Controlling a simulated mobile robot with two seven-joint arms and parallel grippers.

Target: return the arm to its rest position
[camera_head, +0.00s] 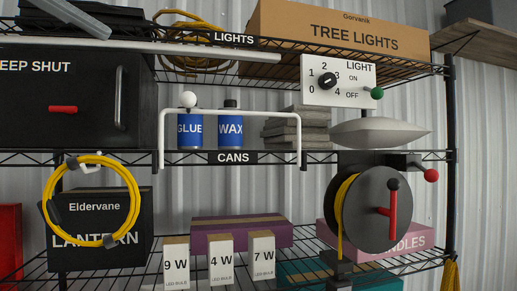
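Neither of my grippers shows in the head view, and I cannot make out either arm. A pale grey bar (75,15) crosses the top left corner, cut off by the frame edge; I cannot tell what it is. The view is filled by a black wire shelf rack (450,120) in front of a corrugated wall.
A white rail (235,110) fronts the GLUE can (190,130) and WAX can (230,130). A light control panel (338,80) with dial and green knob, a cord reel (370,208) with red handle, and a yellow cable coil (135,200) hang at the front.

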